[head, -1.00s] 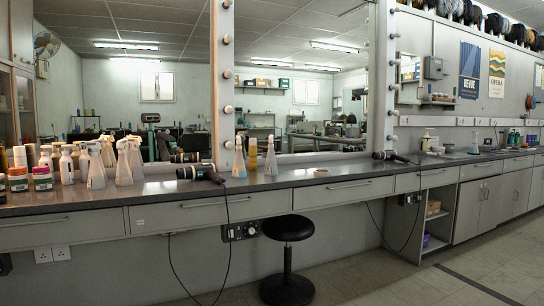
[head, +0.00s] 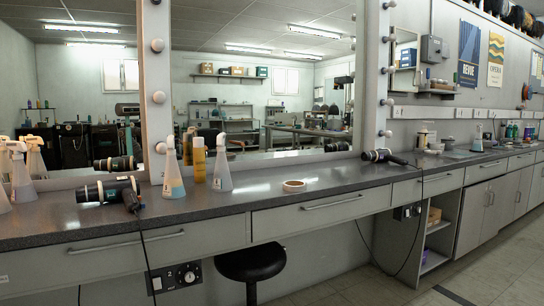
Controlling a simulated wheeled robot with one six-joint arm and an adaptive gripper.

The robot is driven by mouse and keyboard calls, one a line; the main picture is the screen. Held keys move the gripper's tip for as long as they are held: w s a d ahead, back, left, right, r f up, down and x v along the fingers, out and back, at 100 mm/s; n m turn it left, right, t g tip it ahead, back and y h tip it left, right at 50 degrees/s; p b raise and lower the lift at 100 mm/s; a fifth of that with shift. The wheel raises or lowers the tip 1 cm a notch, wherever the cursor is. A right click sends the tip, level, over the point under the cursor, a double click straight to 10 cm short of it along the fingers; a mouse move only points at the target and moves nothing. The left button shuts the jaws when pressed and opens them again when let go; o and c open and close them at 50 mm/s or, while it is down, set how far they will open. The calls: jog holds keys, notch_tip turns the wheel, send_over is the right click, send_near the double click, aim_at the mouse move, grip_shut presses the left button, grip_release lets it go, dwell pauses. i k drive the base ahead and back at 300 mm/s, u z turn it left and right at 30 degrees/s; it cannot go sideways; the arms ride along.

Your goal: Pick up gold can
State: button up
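A slim gold can (head: 199,160) stands upright on the dark counter (head: 250,203) in front of the mirror, left of the picture's middle. A white spray bottle with blue liquid (head: 173,172) stands just left of it and a clear spray bottle (head: 222,166) just right of it, slightly nearer to me. The can's front is mostly unobstructed. My gripper is not in view.
A black hair dryer (head: 110,192) lies to the left, with more spray bottles (head: 20,175) at the left edge. A tape roll (head: 294,186) lies on the clear counter to the right. A black stool (head: 250,263) stands below the counter's front edge.

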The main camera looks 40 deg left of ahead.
aim_at(198, 148)
jog(key=z, duration=0.1)
jog(key=i, duration=1.55)
jog(key=u, duration=0.9)
jog(key=i, duration=0.9)
jog(key=u, duration=1.05)
